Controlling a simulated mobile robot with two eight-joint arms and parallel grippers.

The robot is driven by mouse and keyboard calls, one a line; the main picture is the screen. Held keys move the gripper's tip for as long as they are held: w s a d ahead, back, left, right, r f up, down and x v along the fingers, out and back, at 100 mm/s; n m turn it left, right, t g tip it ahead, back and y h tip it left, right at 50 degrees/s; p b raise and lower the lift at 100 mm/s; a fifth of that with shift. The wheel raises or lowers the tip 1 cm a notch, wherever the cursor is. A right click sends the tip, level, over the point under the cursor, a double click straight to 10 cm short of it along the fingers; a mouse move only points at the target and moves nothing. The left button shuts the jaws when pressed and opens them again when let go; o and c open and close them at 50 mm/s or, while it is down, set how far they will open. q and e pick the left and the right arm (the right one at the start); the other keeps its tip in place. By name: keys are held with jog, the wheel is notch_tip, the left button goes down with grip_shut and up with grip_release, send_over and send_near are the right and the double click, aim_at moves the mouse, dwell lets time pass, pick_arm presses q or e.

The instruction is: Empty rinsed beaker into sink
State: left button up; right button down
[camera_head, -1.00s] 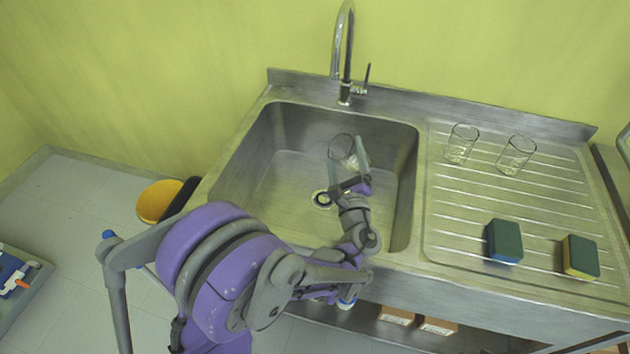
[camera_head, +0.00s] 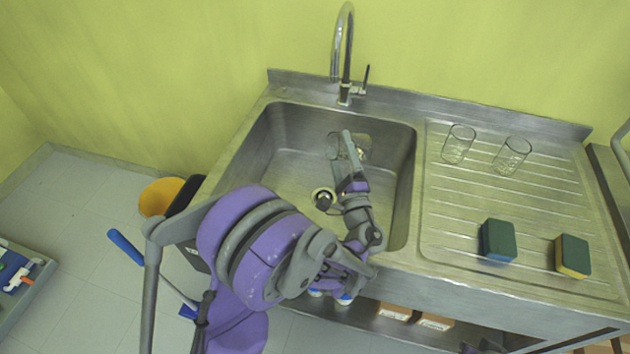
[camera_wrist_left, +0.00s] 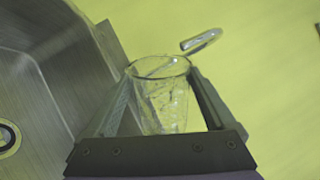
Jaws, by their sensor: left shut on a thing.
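My left gripper (camera_head: 352,158) is over the sink basin (camera_head: 285,160), shut on a clear glass beaker (camera_head: 348,147). In the head view the beaker looks tilted well over, nearly on its side; part of it is hidden by the gripper. In the left wrist view the beaker (camera_wrist_left: 162,95) sits between the two fingers (camera_wrist_left: 165,110), its rim facing away from the wrist. Some streaks show in the glass, but I cannot tell whether liquid is inside. The basin's drain (camera_head: 323,197) is below and left of the gripper. My right gripper is out of view.
A tall tap (camera_head: 345,50) rises behind the basin. Two glass beakers (camera_head: 458,145) (camera_head: 511,156) stand at the back of the ribbed drainboard (camera_head: 440,215), with two sponges (camera_head: 498,240) (camera_head: 573,256) near its front. A yellow bucket (camera_head: 160,195) stands on the floor at left.

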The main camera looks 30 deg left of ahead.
pick_arm(q)
jog(key=shift+s+a+r+n, duration=0.1)
jog(key=shift+s+a+n, duration=0.15)
jog(key=shift+n, duration=0.15)
jog(key=shift+s+a+r+n+y, duration=0.1)
jog(key=shift+s+a+n+y, duration=0.2)
jog(key=shift+n+y, duration=0.15)
jog(key=shift+s+a+n+p, duration=0.1)
jog(key=shift+s+n+p, duration=0.05)
jog(key=shift+n+p, duration=0.2)
jog(key=shift+g, duration=0.3)
jog(key=shift+s+a+r+n+g+y, duration=0.1)
jog(key=shift+n+g+y, duration=0.1)
jog(key=shift+n, duration=0.45)
jog(key=shift+s+a+r+n+g+y, duration=0.1)
jog(key=shift+n+y, duration=0.05)
jog(key=shift+n, duration=0.5)
jog(key=shift+w+d+n, duration=0.25)
jog(key=shift+n, duration=0.05)
jog(key=shift+r+n, duration=0.1)
jog(key=shift+n, duration=0.6)
